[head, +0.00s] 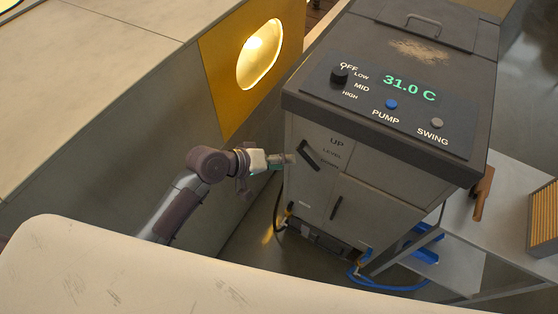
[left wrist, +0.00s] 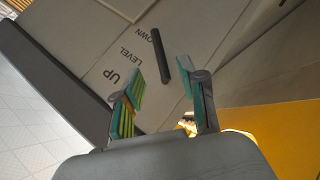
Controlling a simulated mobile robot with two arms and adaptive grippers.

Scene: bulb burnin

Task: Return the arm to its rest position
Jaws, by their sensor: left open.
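My left gripper (head: 284,161) is in front of the grey machine's front panel, close to a black lever handle (head: 309,154) beside the words UP and LEVEL. In the left wrist view my left gripper (left wrist: 163,92) has its two padded fingers spread, with nothing held between them. The black lever handle (left wrist: 160,55) shows beyond the fingertips, between the words LEVEL and DOWN and the right finger. I cannot tell the exact gap between fingers and handle. My right gripper is not in view.
The grey machine (head: 400,120) has a display reading 31.0 C, a dial and buttons. A yellow panel (head: 222,75) with a lit round opening stands at its left. A side table (head: 510,200) is at right. A blue hose (head: 400,286) lies low by the machine.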

